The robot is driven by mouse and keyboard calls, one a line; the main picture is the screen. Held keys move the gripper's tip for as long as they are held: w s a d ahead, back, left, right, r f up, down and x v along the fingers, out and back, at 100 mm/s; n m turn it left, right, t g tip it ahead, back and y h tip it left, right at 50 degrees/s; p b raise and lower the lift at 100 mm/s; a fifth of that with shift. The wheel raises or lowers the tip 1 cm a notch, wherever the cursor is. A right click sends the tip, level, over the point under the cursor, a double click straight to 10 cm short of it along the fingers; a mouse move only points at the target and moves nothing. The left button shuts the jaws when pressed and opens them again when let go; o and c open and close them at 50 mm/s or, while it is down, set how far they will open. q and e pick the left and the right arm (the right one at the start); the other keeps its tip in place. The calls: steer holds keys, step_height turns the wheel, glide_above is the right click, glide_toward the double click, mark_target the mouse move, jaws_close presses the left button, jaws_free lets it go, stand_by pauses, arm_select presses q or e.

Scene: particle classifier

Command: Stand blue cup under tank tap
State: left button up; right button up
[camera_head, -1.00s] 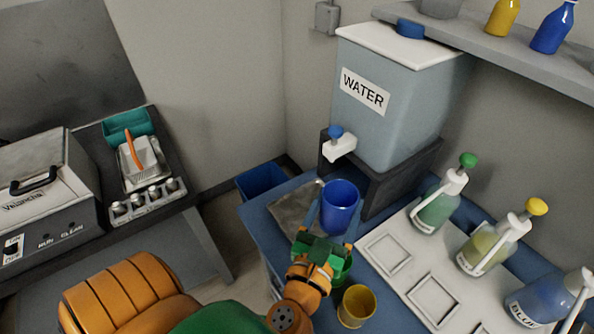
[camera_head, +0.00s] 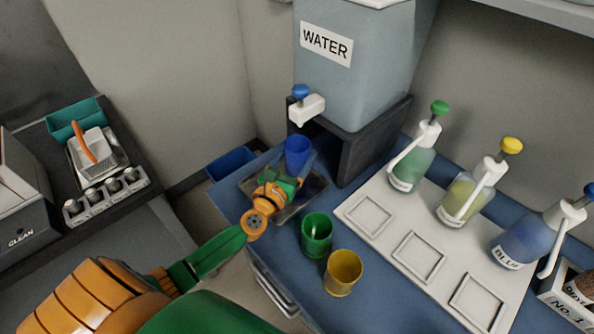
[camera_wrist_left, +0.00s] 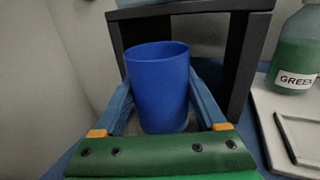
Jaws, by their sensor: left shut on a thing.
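The blue cup (camera_head: 298,152) is upright between the fingers of my left gripper (camera_head: 297,165), which is shut on it. In the left wrist view the blue cup (camera_wrist_left: 160,85) stands between both blue fingers. The water tank (camera_head: 350,70) sits on a dark stand, and its white tap (camera_head: 306,108) with a blue knob sticks out at the front left. The cup is below the tap in the head view, over or on the metal tray (camera_head: 312,190). I cannot tell whether its base touches the tray. My right gripper is not in view.
A green cup (camera_head: 316,234) and a yellow cup (camera_head: 343,272) stand on the blue table in front. The dark stand (camera_head: 375,145) is close to the right of the blue cup. A white board (camera_head: 400,215) with pump bottles lies to the right.

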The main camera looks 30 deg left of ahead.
mark_target(297, 163)
arm_select(q)
steer(key=f, duration=0.1)
steer(key=f+b, duration=0.2)
steer(key=f, duration=0.1)
steer(key=shift+w+a, duration=0.25)
steer(key=shift+w, duration=0.05)
steer(key=shift+r, duration=0.15)
